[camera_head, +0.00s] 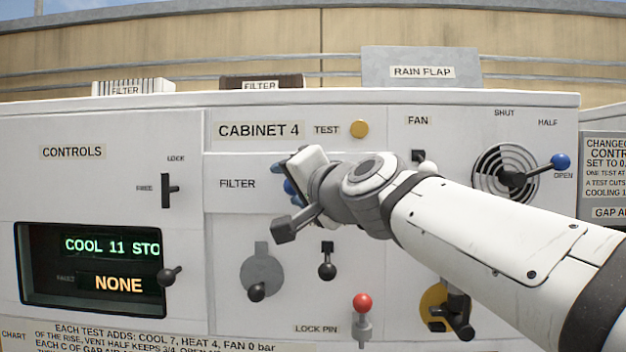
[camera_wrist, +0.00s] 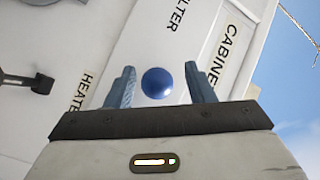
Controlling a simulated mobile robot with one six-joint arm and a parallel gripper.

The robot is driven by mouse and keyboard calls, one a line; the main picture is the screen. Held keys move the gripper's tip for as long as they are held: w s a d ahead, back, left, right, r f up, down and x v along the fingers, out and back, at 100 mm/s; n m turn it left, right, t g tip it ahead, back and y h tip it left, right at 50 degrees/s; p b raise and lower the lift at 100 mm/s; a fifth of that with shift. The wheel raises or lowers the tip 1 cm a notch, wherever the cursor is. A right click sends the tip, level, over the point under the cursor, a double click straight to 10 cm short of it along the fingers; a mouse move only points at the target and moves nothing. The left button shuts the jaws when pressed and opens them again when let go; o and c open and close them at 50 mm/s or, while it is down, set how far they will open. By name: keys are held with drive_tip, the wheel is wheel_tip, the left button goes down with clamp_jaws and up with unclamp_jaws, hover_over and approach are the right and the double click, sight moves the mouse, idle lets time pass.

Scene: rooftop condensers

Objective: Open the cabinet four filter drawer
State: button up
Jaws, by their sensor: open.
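Cabinet four (camera_head: 225,235) is a white cabinet labelled "CABINET 4". Its filter drawer (camera_head: 222,200) is a white front panel labelled "FILTER" below that sign, and it looks flush with the cabinet face. My gripper (camera_head: 290,190) is in front of this panel, just right of the word, and hides part of it. In the wrist view, a round blue knob (camera_wrist: 157,83) shows between the two blue fingers of my gripper (camera_wrist: 159,72). The fingers are open, with a gap on each side of the knob. How deep the knob sits between them is hard to tell.
A red lock pin (camera_head: 362,305) and small black levers (camera_head: 327,265) are below the drawer. A fan vent with a blue-tipped lever (camera_head: 558,162) is at right. A display (camera_head: 95,265) is at left. Filter boxes (camera_head: 262,82) and a rain flap (camera_head: 420,68) stand on top.

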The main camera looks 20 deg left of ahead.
drive_tip(key=shift+c, duration=0.3)
drive_tip(key=shift+d+r, duration=0.1)
drive_tip(key=shift+r, duration=0.05)
clamp_jaws()
